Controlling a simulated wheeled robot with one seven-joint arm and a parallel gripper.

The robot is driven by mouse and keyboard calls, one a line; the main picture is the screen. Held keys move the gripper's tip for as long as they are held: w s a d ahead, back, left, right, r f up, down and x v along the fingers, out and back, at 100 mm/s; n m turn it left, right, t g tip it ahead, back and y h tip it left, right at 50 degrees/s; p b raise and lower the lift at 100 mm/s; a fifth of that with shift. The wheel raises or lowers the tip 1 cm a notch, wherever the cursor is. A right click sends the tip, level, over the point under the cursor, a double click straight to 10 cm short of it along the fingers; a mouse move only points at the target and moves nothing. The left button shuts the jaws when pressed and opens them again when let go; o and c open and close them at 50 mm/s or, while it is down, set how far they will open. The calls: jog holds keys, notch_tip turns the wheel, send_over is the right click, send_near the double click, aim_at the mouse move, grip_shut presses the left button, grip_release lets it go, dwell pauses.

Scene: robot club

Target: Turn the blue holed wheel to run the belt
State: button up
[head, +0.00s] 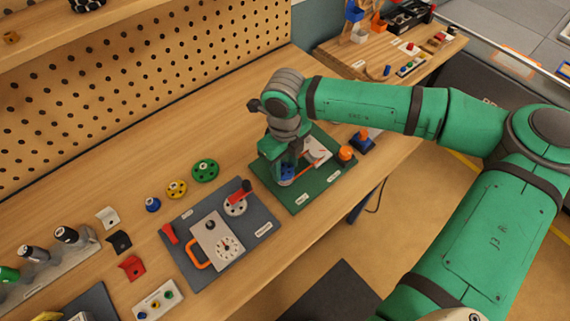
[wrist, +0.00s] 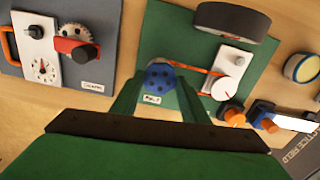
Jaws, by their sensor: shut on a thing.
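The blue holed wheel (wrist: 160,77) sits on the green belt board (wrist: 165,30), at its lower left in the wrist view. A thin orange-red belt (wrist: 195,69) runs from it to a white pulley (wrist: 222,88) on the right. My gripper (wrist: 158,82) reaches down over the wheel, a green finger on each side, shut on it. In the head view my gripper (head: 286,170) stands over the left part of the green board, and the blue wheel (head: 287,179) shows only partly between the fingers. A white plate beside the pulley is partly hidden by the arm in the head view.
A grey board (head: 185,250) with a dial, orange handle and red crank stands left of the green board. An orange knob (head: 346,153) and a blue-based orange piece (head: 363,139) are at the right. Loose wheels, including a green one (head: 205,169), lie behind the grey board.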

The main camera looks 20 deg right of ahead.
aim_at(284, 169)
jog(key=shift+w+a, duration=0.1)
jog(key=o, duration=1.1)
notch_tip(284, 169, up, 11)
jog(key=shift+f, duration=0.1)
dwell(0.5)
